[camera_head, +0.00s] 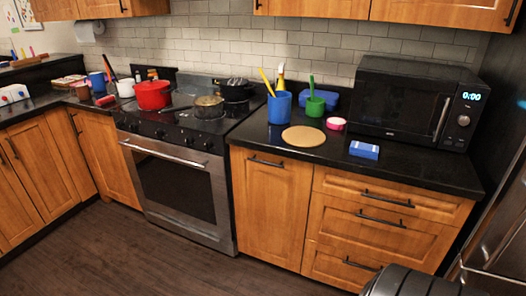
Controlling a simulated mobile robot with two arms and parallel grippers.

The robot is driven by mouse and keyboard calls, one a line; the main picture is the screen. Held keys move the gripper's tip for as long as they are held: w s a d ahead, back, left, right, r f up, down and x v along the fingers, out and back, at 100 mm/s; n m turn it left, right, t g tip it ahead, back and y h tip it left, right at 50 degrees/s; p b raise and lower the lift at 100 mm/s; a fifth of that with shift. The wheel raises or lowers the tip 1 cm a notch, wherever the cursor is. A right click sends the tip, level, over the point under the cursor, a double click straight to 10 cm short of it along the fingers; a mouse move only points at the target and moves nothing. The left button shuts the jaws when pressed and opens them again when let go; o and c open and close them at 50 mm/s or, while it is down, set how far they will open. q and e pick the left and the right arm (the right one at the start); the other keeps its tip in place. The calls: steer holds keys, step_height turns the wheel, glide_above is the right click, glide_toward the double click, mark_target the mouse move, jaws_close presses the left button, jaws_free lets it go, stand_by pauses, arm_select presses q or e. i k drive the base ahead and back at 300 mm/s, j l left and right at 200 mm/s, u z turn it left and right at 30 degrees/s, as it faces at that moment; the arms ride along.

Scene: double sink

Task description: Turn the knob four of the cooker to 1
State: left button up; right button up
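The cooker (180,215) stands left of centre, with a steel front and a dark oven window. Its door is shut. A row of small dark knobs (185,140) runs along the black front panel below the hob. The knobs are too small to read their numbers or settings, and I cannot tell which one is knob four. On the hob are a red pot (152,95), a small pot with a light lid (209,107) and a black pan (236,90). Neither of my grippers is in view.
Right of the cooker, the black counter holds a blue cup (280,108), a green cup (315,105), a round board (303,137), a blue box (364,150) and a microwave (400,105). The wooden floor (110,250) before the cooker is clear.

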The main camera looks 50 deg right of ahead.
mark_target(208, 144)
steer(key=i+z, duration=0.25)
steer(key=z, duration=0.25)
steer(key=i+j+z, duration=0.15)
steer(key=z, duration=0.3)
steer(key=i+j+z, duration=0.3)
steer(key=z, duration=0.2)
steer(key=i+j+z, duration=0.2)
steer(key=z, duration=0.25)
steer(key=j, duration=0.1)
